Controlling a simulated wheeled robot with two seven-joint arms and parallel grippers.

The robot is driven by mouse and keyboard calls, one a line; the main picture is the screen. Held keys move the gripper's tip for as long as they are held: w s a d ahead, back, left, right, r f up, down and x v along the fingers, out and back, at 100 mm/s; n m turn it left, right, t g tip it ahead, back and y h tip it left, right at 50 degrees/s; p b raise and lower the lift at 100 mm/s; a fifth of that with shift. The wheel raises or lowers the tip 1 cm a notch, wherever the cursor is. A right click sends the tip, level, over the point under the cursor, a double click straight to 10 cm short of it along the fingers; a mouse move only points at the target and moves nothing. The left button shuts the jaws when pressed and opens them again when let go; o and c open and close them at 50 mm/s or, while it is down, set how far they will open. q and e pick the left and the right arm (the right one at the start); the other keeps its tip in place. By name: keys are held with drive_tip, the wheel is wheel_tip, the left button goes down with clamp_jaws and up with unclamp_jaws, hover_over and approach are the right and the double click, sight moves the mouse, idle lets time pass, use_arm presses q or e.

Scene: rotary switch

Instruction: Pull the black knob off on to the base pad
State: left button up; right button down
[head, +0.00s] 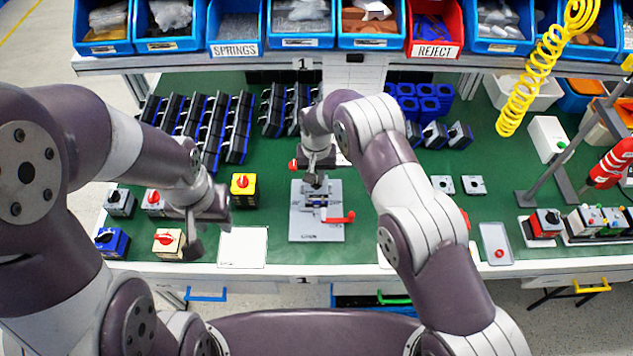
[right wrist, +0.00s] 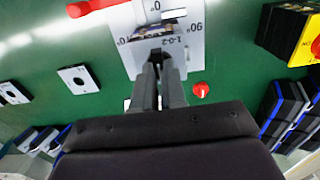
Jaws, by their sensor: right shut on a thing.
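The grey marked base pad (head: 318,231) lies near the front middle of the bench, with a small fixture and a red lever (head: 340,218) on it. In the right wrist view the pad (right wrist: 190,58) shows angle marks, and the red lever (right wrist: 90,6) is at the top. My right gripper (head: 316,181) points down at the far part of the pad. Its fingers (right wrist: 156,58) are shut on the black knob, which is mostly hidden between the fingertips. I cannot tell whether the knob still touches the fixture. My left gripper (head: 197,248) hangs empty at the left; its opening is unclear.
A white pad (head: 243,246) lies left of the base pad. A yellow switch box (head: 244,188) and other boxes stand further left. A red knob (right wrist: 200,90) lies near the base pad. Rows of black and blue parts and bins stand behind.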

drive_tip(key=shift+r, duration=0.15)
wheel_tip(320, 180, up, 8)
drive_tip(key=p, duration=0.4)
drive_tip(key=shift+r+p, duration=0.15)
drive_tip(key=shift+p, duration=0.25)
idle(0.5)
